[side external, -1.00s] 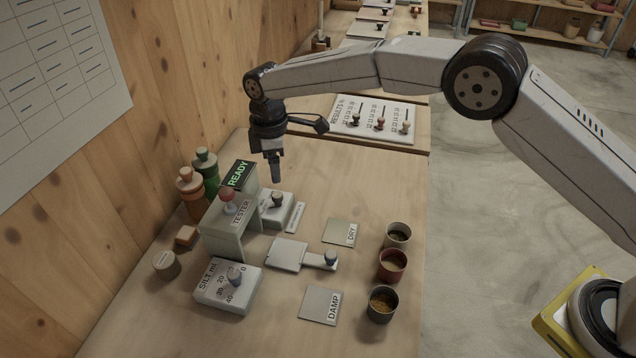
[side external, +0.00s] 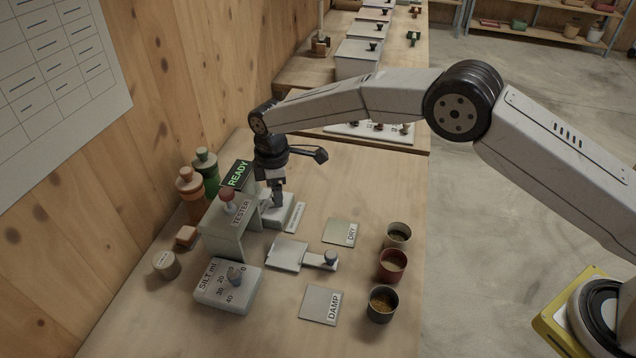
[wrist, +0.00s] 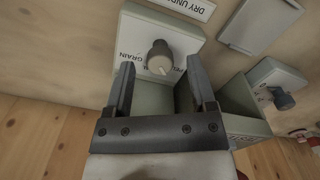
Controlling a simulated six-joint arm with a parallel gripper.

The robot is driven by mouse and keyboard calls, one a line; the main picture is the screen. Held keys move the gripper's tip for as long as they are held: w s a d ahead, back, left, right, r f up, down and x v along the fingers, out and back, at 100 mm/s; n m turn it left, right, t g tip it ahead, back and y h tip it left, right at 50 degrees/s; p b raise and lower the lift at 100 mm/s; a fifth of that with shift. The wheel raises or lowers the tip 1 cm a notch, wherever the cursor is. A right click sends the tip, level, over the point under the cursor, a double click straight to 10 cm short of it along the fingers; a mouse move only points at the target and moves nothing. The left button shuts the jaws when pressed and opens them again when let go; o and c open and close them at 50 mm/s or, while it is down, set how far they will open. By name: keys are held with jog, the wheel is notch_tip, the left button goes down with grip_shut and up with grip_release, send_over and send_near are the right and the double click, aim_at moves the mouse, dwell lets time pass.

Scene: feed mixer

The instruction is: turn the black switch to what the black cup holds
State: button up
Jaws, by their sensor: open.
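In the side view my gripper (side external: 278,200) is low over the box (side external: 277,213) and hides the knob. The black cup (side external: 382,311) stands at the front right and holds coarse orange-brown bits.
A red cup (side external: 392,272) and a grey cup (side external: 397,240) stand behind the black cup. The tester (side external: 222,238) with a red knob stands close left of my gripper, with a READY display (side external: 238,174). A SILT dial box (side external: 228,289) and DRY (side external: 340,232) and DAMP (side external: 320,304) plates lie nearby.

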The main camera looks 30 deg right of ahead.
jog(key=shift+f, duration=0.35)
jog(key=shift+c, duration=0.2)
grip_shut()
